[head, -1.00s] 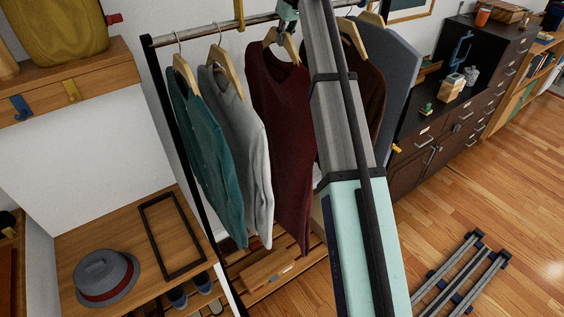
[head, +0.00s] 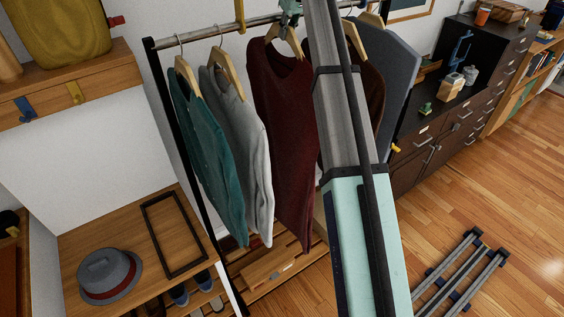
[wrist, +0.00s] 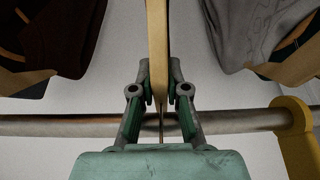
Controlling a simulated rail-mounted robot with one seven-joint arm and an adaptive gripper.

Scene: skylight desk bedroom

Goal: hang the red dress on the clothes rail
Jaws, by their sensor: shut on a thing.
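The dark red dress (head: 283,130) hangs from a wooden hanger (head: 291,40) between a grey sweater and a dark brown garment. My gripper (head: 288,14) is at the top of this hanger, partly hidden behind my arm in the head view. In the wrist view my gripper (wrist: 160,98) is shut on the hanger (wrist: 157,45), which shows edge-on. The clothes rail (wrist: 70,125) runs across behind the fingers, and it also shows in the head view (head: 200,34). A thin hook wire shows between the fingers at the rail. I cannot tell whether it rests on the rail.
A teal sweater (head: 207,150) and the grey sweater (head: 243,140) hang to the left. The brown garment (head: 374,90) and a blue-grey garment (head: 398,70) hang to the right. A yellow piece (head: 239,12) sits on the rail. A slatted wooden shelf (head: 275,265) lies below.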

